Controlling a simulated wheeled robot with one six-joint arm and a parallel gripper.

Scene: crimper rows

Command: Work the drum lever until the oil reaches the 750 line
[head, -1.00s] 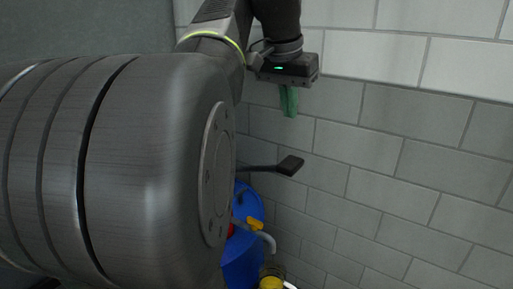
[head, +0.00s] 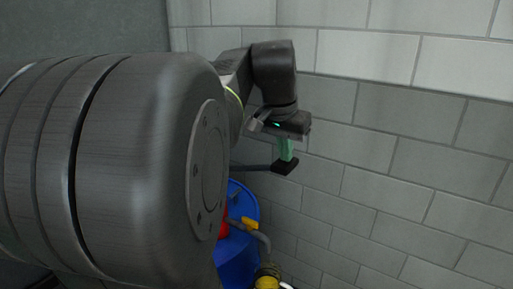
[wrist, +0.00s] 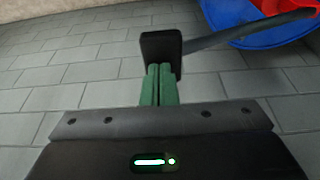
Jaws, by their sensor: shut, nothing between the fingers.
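The drum lever is a dark bar with a black block-shaped grip (head: 285,167) at its end. The grip also shows in the wrist view (wrist: 161,52). My gripper (head: 286,155) has green fingers that are shut and empty, with their tips right at the top of the grip. In the wrist view the fingertips (wrist: 160,70) meet the grip's edge; I cannot tell if they press on it. The blue drum (head: 243,203) stands below, partly hidden by my arm. A yellow part (head: 250,223) with a grey curved spout (head: 264,241) sits at its side. No 750 line or oil level is readable.
A red part (head: 224,229) shows on the drum, mostly hidden. A yellow-topped container (head: 267,282) stands below the spout at the bottom edge. A grey block wall (head: 400,180) closes off the back and right. Space right of the lever is clear.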

